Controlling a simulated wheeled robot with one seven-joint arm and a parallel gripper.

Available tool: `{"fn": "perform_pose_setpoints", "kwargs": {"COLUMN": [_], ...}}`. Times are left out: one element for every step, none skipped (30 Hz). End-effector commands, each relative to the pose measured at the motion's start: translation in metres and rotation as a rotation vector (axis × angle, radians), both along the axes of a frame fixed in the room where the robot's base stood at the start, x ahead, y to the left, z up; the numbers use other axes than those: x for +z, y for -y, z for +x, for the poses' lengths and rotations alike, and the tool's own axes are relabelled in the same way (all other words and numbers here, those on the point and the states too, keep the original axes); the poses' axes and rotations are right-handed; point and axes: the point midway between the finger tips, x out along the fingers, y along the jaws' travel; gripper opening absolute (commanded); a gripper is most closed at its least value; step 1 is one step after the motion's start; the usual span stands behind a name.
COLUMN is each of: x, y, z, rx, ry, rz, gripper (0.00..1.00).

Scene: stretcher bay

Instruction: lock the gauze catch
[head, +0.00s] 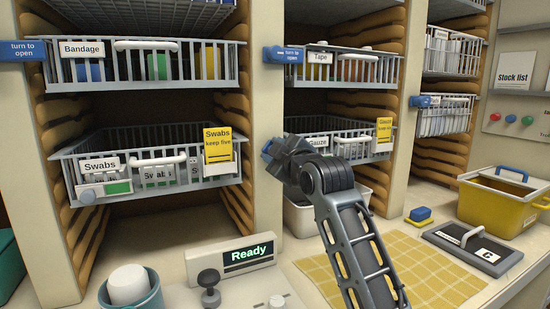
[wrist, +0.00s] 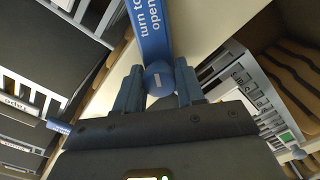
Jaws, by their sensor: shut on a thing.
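The gauze basket (head: 345,145) sits in the middle bay under the tape basket, with a white "Gauze" label and a yellow tag. My gripper (head: 270,150) is at the left end of its front, against the post, and hides most of the catch there. In the wrist view, a blue catch (wrist: 152,35) reading "turn to open" ends in a round blue knob (wrist: 160,78). My gripper's two fingers (wrist: 159,88) are shut on the knob, one on each side. The head view does not show which way the catch points.
The tape basket (head: 345,72) is just above, with its own blue catch (head: 284,55). The swabs basket (head: 150,175) sits at left. A "Ready" display (head: 245,255), a blue cup (head: 132,295) and a yellow bin (head: 500,200) stand on the counter below.

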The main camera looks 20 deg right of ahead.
Motion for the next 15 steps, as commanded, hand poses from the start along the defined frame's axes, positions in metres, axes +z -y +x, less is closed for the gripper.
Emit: {"fn": "perform_pose_setpoints", "kwargs": {"x": [-0.0018,-0.0018,-0.0019,-0.002,-0.0021,-0.0024,-0.0025,-0.0027,-0.0028,-0.0028,-0.0028,-0.0028,-0.0028,-0.0028,-0.003], "y": [0.0005,0.0008,0.0,0.0004,0.0005,-0.0001,-0.0001,-0.0001,-0.0001,-0.0005,-0.0007,-0.0002,-0.0006,-0.0011,-0.0007], "z": [-0.0001,-0.0001,-0.0001,-0.0001,-0.0002,-0.0001,-0.0002,-0.0002,-0.0002,-0.0002,-0.0002,-0.0002,-0.0002,-0.0001,-0.0002], "rx": [-0.001,-0.002,-0.001,-0.001,-0.002,-0.001,-0.001,-0.001,-0.001,0.0,0.0,-0.001,0.0,0.001,0.0], "ry": [0.001,0.001,0.001,0.002,0.001,0.001,0.001,0.001,0.001,0.0,0.0,0.001,0.0,0.001,0.0], "rz": [-0.047,-0.075,-0.113,-0.142,-0.17,-0.208,-0.236,-0.264,-0.299,-0.326,-0.352,-0.385,-0.409,-0.433,-0.462], "gripper": [0.0,0.0,0.0,0.0,0.0,0.0,0.0,0.0,0.0,0.0,0.0,0.0,0.0,0.0,0.0]}}
